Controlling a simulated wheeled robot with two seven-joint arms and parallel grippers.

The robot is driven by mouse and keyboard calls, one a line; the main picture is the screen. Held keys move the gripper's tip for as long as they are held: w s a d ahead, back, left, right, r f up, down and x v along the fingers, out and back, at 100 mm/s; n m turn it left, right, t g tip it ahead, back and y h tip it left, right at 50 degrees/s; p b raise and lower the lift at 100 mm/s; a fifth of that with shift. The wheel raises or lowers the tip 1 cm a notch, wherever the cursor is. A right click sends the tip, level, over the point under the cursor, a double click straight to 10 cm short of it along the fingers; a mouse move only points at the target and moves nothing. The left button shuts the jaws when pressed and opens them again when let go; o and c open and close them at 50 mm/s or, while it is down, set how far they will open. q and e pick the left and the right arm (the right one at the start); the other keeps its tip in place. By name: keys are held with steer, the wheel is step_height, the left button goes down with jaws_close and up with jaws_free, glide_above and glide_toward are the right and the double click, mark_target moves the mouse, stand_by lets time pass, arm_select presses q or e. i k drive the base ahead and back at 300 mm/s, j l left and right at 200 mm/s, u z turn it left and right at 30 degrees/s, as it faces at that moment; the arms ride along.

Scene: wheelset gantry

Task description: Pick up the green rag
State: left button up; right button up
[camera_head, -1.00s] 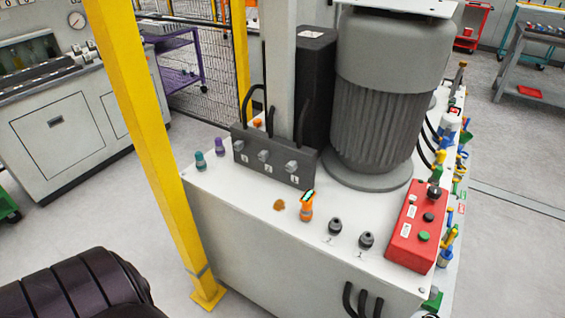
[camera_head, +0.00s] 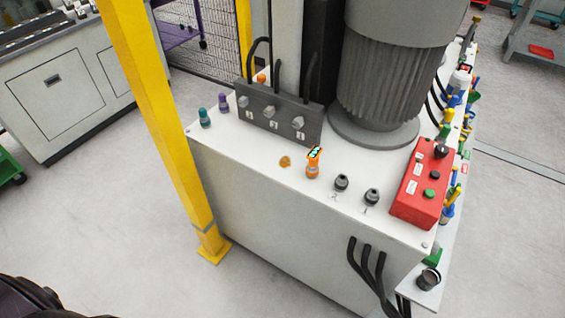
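I cannot clearly make out a green rag. A small green piece (camera_head: 432,258) shows at the right end of the white cabinet, just above a dark round cup (camera_head: 428,280); I cannot tell whether it is cloth. Part of my own dark arm shows at the lower left corner. Neither of my grippers is in view.
A white cabinet (camera_head: 290,220) carries a grey motor (camera_head: 390,90), a red button box (camera_head: 422,185), an orange tool (camera_head: 313,162) and a brown stain. A yellow post (camera_head: 160,110) stands at its left. Black hoses (camera_head: 366,265) hang in front. Floor is clear at lower left.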

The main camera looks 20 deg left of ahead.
mark_target(432, 260)
steer(key=z, duration=1.05)
